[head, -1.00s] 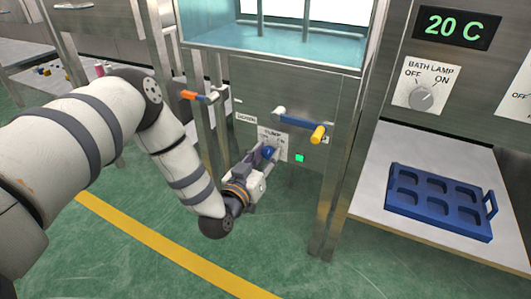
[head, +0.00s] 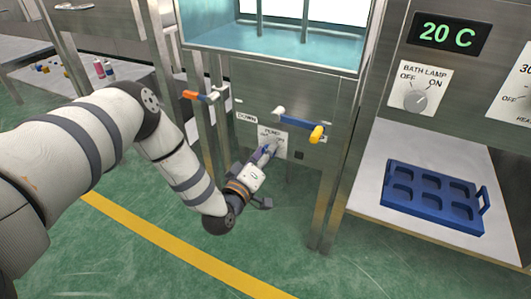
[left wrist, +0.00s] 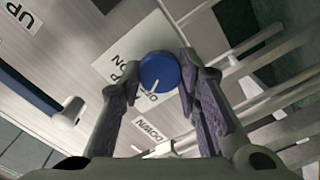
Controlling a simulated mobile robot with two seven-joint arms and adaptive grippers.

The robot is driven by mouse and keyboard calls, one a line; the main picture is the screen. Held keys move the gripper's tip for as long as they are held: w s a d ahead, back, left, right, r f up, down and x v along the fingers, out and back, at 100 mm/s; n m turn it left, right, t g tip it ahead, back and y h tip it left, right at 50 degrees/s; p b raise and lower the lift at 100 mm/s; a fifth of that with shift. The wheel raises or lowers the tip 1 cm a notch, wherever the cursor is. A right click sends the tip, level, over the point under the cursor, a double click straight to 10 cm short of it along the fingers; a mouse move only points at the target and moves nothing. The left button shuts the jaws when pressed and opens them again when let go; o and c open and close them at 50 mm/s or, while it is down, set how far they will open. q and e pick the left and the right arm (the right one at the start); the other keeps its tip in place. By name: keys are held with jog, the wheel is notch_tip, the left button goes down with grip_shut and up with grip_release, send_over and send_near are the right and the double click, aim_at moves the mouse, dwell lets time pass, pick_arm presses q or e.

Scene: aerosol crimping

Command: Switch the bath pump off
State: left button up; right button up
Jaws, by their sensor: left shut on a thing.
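The pump switch is a round blue knob (left wrist: 161,72) with a white pointer line, on a white label plate marked PUMP, OFF and ON. In the left wrist view the pointer faces the OFF mark. My left gripper (left wrist: 158,70) has a finger on each side of the knob and is shut on it. In the head view the left gripper (head: 264,158) is at the pump plate (head: 280,142) on the bath's front panel, and its fingers largely hide the knob. The small square lamp (head: 299,155) right of the plate is dark. My right gripper is not in view.
An orange-tipped lever (head: 190,95) is at upper left. A blue tray (head: 433,200) lies on the right-hand shelf. Open floor is below.

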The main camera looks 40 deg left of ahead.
pick_arm(q)
jog(key=shift+f+n, duration=0.1)
jog(key=shift+n, duration=0.2)
dwell(0.4)
jog(key=o, duration=1.1)
jog(key=shift+o, duration=0.2)
jog(key=v, duration=1.2)
